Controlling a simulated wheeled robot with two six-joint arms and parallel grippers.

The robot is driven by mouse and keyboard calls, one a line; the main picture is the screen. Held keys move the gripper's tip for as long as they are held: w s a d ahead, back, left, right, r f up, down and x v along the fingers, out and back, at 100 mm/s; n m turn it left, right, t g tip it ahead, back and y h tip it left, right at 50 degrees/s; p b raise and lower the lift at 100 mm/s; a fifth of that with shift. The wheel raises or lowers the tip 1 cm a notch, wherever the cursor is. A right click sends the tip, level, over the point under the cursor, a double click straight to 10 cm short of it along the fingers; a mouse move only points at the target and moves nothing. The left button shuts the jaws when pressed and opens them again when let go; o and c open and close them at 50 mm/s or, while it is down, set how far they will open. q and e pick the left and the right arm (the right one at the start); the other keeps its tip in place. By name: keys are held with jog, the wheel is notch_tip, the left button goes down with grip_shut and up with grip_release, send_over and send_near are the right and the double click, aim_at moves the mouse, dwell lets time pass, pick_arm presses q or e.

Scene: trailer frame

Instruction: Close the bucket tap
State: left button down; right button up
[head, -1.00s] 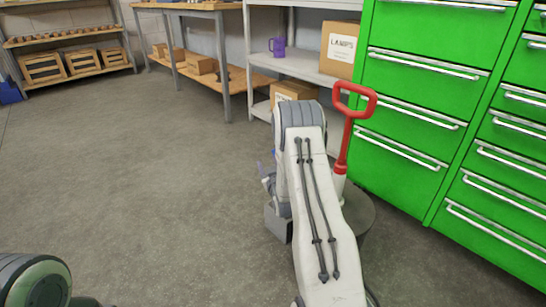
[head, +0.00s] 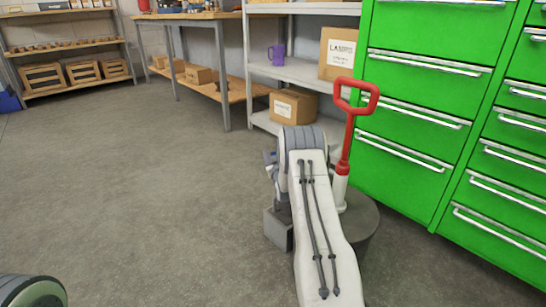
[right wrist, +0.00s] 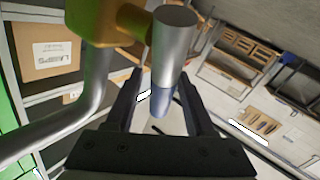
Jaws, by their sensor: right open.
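The dark grey bucket (head: 362,232) stands on the floor in front of the green cabinet, partly hidden behind my right arm. A pump with a red handle (head: 347,125) rises above it. In the right wrist view, a yellow fitting (right wrist: 112,18) with a curved metal pipe (right wrist: 88,100) is close to the camera. A metal cylinder with a bluish lower part (right wrist: 172,45) hangs between the open black fingers of my right gripper (right wrist: 160,82); I cannot tell if they touch it. In the head view my right arm mostly hides that gripper. My left gripper is out of view.
Green drawer cabinets (head: 410,100) stand close on the right. Behind are a grey shelf with cardboard boxes (head: 293,106) and a purple mug (head: 277,54), and a workbench (head: 190,17). Wooden crates (head: 82,72) sit at the far left. The floor (head: 130,180) on the left is clear.

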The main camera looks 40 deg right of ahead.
grip_shut()
dwell(1.4)
